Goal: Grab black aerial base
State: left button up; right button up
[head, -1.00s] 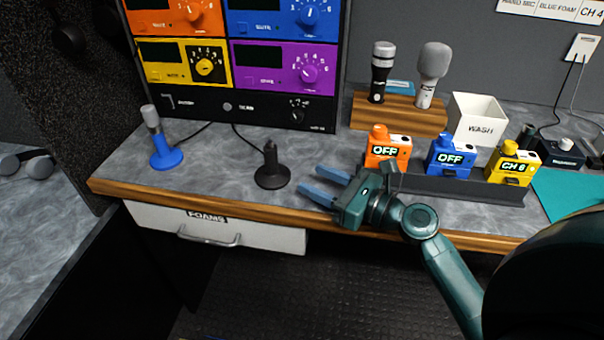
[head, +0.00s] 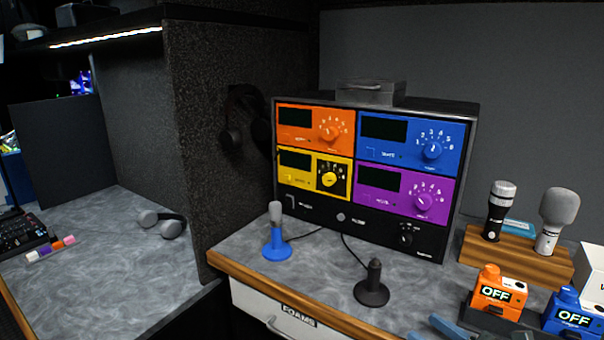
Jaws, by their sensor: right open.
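The black aerial base (head: 372,291) stands upright on the grey counter, with a round flat foot and a short stub on top. A cable runs from near it toward the rack of coloured receivers (head: 370,175). My right gripper (head: 432,328) shows only at the bottom edge, to the right of the black base and apart from it. Its blue fingers are open and empty; most of it is cut off by the frame. My left gripper is not in view.
A blue aerial base (head: 276,246) with a grey aerial stands left of the black one. Orange (head: 497,293) and blue (head: 575,313) packs marked OFF sit at the right. Two microphones stand in a wooden block (head: 515,262). The FOAMS drawer (head: 285,312) is below the counter edge.

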aim_at(370, 293)
jog(key=k, duration=0.85)
